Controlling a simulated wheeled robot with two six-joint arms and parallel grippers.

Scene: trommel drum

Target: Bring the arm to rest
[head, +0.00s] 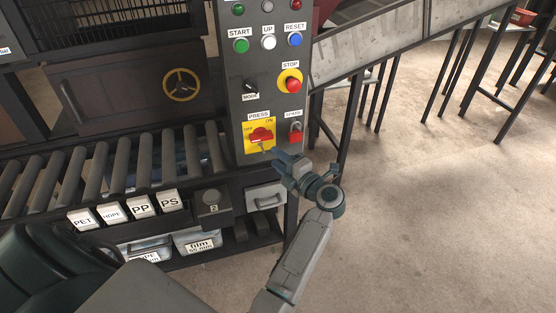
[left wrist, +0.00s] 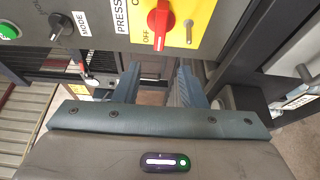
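My left gripper (head: 284,166) is in front of the control panel, just below and to the right of the yellow PRESS switch plate (head: 268,146). In the left wrist view its two fingers (left wrist: 155,82) stand apart, with nothing seen held between them. The red switch knob (head: 261,135) also shows in the left wrist view (left wrist: 159,20), ahead of the fingers and apart from them. Its handle lies across the plate, its tapered end by the word OFF in the wrist view. My right gripper is not in view.
The panel (head: 234,75) carries START, UP, RESET and STOP buttons, and a red padlock (head: 295,135) sits close above the gripper. Open floor (head: 440,220) lies to the right.

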